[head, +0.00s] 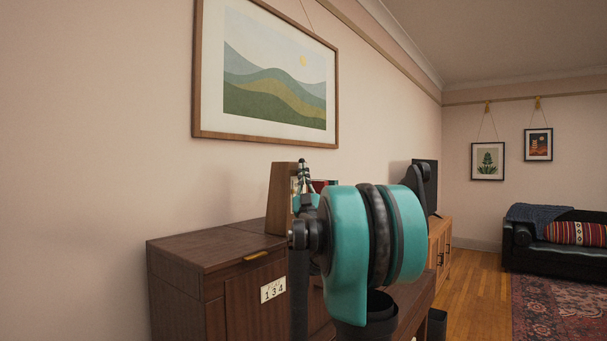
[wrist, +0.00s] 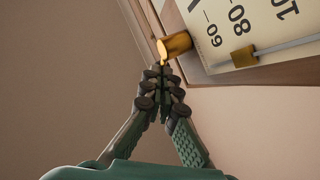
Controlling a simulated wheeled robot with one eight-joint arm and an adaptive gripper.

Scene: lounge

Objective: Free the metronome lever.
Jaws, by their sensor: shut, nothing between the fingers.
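The metronome (head: 280,203) is a brown wooden body standing on the dark cabinet, partly hidden behind my arm in the head view. In the wrist view its cream scale plate (wrist: 218,40) shows numbers such as 60, 80 and 100. A thin grey pendulum lever (wrist: 290,46) crosses the plate and carries a brass weight (wrist: 243,57). A brass knob or catch (wrist: 174,46) sticks out at the body's edge. My gripper (wrist: 164,74) is shut and empty, its fingertips just beside the brass catch. Whether they touch it I cannot tell. In the head view my gripper (head: 303,182) is in front of the metronome.
The cabinet (head: 205,249) has a brass handle and a card reading 134. A framed landscape (head: 270,75) hangs on the wall above. Something red and striped, partly hidden, stands beside the metronome. The cabinet top left of the metronome is clear.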

